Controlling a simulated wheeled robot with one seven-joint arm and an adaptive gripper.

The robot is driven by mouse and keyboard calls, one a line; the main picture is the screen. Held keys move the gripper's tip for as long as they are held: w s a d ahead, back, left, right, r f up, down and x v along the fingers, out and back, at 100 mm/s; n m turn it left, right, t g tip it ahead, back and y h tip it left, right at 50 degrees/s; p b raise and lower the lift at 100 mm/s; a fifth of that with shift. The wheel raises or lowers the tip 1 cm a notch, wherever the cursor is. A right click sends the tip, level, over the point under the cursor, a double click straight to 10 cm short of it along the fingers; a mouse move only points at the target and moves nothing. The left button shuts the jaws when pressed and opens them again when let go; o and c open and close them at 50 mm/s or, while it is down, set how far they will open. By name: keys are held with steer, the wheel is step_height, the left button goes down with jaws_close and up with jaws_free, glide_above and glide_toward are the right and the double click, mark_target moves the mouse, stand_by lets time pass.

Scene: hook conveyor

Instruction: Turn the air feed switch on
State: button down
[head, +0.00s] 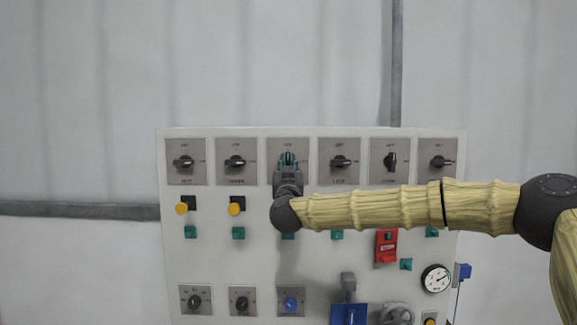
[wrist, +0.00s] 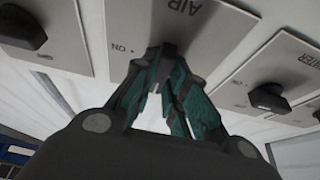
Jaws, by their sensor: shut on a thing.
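The air feed switch is a dark rotary knob on a grey plate (head: 274,150), third from the left in the panel's top row. In the wrist view the plate (wrist: 140,22) shows the letters "AIR" and an "ON" mark at its left. My gripper (head: 288,160) is in front of this plate, its teal fingers closed on the knob. In the wrist view the fingertips (wrist: 165,58) meet at the knob, which they mostly hide. I cannot tell which way the knob points.
Similar switches flank it closely, with knobs to the left (head: 235,161) and right (head: 340,161). Below are yellow buttons (head: 233,208), a red box (head: 386,246), a round gauge (head: 436,278) and a blue box (head: 349,314). My arm crosses the panel's right half.

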steer(key=shift+s+r+m+h+b, duration=0.1)
steer(key=shift+r+m+h+b, duration=0.3)
steer(key=shift+m+b, duration=0.55)
steer(key=shift+f+b, duration=0.1)
steer(key=shift+b, duration=0.65)
steer(key=m+h+b, duration=0.2)
steer(key=m+b, duration=0.1)
steer(key=m, duration=0.1)
steer(key=shift+h, duration=0.4)
steer(key=m+g+h+b, duration=0.1)
steer(key=m, duration=0.1)
steer(key=m+h+b, duration=0.1)
steer(key=m+b, duration=0.1)
steer(key=m, duration=0.1)
steer(key=m+g+b, duration=0.1)
steer(key=m, duration=0.2)
steer(key=shift+r+m+g+h, duration=0.25)
steer(key=shift+r+g+h, duration=0.05)
steer(key=shift+h, duration=0.1)
steer(key=m+b, duration=0.1)
steer(key=m, duration=0.1)
steer(key=m+g+h, duration=0.1)
steer(key=m, duration=0.1)
steer(key=shift+g+b, duration=0.3)
steer(key=shift+b, duration=0.1)
steer(key=shift+m+g+b, duration=0.45)
steer(key=shift+m+g, duration=0.25)
steer(key=shift+m, duration=1.3)
steer(key=shift+f, duration=0.1)
